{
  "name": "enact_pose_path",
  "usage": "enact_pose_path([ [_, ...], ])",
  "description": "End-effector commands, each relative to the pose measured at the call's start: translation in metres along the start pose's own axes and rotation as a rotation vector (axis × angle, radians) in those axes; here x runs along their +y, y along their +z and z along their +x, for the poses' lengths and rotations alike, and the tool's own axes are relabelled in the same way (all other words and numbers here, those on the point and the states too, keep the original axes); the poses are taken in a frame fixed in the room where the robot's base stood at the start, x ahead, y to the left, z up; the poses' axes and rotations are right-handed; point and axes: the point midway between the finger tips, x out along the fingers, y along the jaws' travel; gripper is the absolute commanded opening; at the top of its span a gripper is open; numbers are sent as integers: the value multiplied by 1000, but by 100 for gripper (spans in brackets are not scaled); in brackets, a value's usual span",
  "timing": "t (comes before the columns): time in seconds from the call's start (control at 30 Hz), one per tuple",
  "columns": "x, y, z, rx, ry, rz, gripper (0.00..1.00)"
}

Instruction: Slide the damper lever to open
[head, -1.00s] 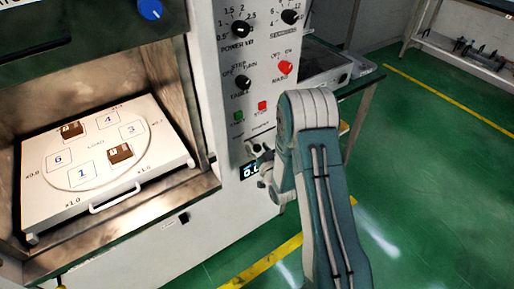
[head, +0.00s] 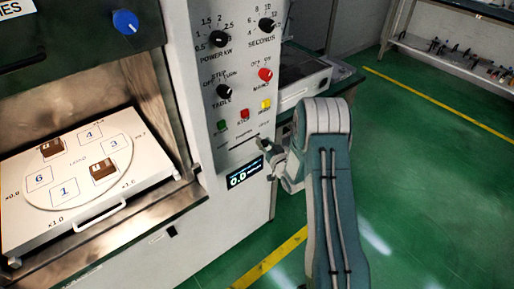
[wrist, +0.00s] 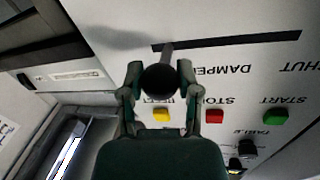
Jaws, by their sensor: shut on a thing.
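The damper lever's dark round knob (wrist: 160,80) shows between my fingertips in the wrist view, with its stem at one end of the black slot (wrist: 235,39). That end is away from the upside-down "SHUT" lettering; an "OPEN" label cannot be made out. My gripper (wrist: 158,75) is shut on the knob, one finger on each side. In the head view, my gripper (head: 268,150) is at the right part of the control panel (head: 225,100), below the yellow button. The knob is too small there to tell apart from the fingers.
Green, red and yellow buttons (head: 266,104) sit just above the slot, and a lit display (head: 245,173) below it. The open chamber at left holds a white tray (head: 25,220) with two brown blocks. Green floor is free at right.

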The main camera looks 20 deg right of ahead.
Motion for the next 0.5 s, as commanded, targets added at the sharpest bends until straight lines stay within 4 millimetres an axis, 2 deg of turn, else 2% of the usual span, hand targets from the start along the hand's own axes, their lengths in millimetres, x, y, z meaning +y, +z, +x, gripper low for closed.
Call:
enact_pose_path([
  [0.23,5,-3,1,7,11,-1,0],
  [0.27,5,-3,1,7,11,-1,52],
  [0.3,5,-3,1,7,11,-1,70],
  [0.33,5,-3,1,7,10,-1,78],
  [0.5,4,-3,0,6,9,-1,78],
])
